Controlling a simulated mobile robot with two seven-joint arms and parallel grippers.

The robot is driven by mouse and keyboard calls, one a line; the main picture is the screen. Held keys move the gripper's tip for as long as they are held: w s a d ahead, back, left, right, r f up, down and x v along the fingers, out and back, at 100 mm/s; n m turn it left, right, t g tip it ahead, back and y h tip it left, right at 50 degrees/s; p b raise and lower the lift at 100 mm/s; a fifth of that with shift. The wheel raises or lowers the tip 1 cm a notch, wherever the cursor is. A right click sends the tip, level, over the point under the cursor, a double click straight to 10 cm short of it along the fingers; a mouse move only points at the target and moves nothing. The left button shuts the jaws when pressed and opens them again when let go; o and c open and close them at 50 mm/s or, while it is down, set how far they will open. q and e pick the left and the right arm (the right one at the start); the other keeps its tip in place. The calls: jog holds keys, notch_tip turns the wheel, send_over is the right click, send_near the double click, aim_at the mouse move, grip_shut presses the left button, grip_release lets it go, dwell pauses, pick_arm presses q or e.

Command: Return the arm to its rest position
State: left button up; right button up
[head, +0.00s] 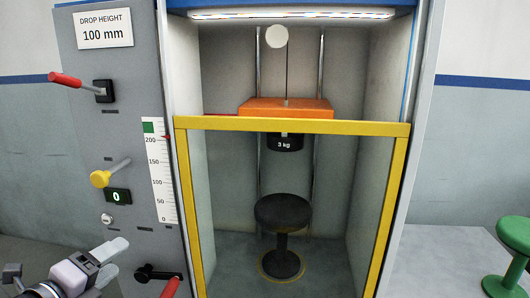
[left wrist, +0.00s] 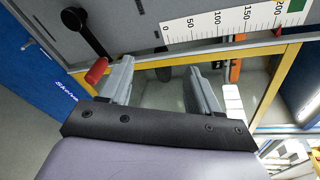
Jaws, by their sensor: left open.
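My left gripper (head: 112,260) is at the lower left of the head view, in front of the grey control panel (head: 95,205). In the left wrist view its two fingers (left wrist: 160,82) stand apart with nothing between them. The gripper is open and empty. A red-handled black lever (head: 170,287) is just right of it, low on the panel; its red grip (left wrist: 97,71) shows beside one finger in the left wrist view. I cannot tell whether they touch. My right gripper is not in view.
A yellow-framed test cabinet (head: 290,125) holds a black stool (head: 282,215) under an orange block (head: 287,108) and a 3 kg weight (head: 285,143). A red lever (head: 66,79) and a yellow knob (head: 100,179) stick out from the panel. A green stool (head: 515,235) stands at right.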

pick_arm(q)
jog(key=s+d+f+n+g+p, duration=0.1)
jog(key=s+d+f+n, duration=0.2)
jog(key=s+f+n, duration=0.3)
jog(key=s+d+f+n+g+p, duration=0.1)
jog(key=s+d+f+n, duration=0.3)
jog(key=f+n, duration=0.5)
jog(key=s+d+f+n+g+y+p, duration=0.1)
jog(key=s+d+f+n+g+p, duration=0.1)
jog(key=s+f+n, duration=0.6)
notch_tip(320, 180, down, 3)
jog(key=shift+d+r+g, duration=0.2)
jog(key=shift+d+g, duration=0.2)
jog(key=shift+d, duration=0.25)
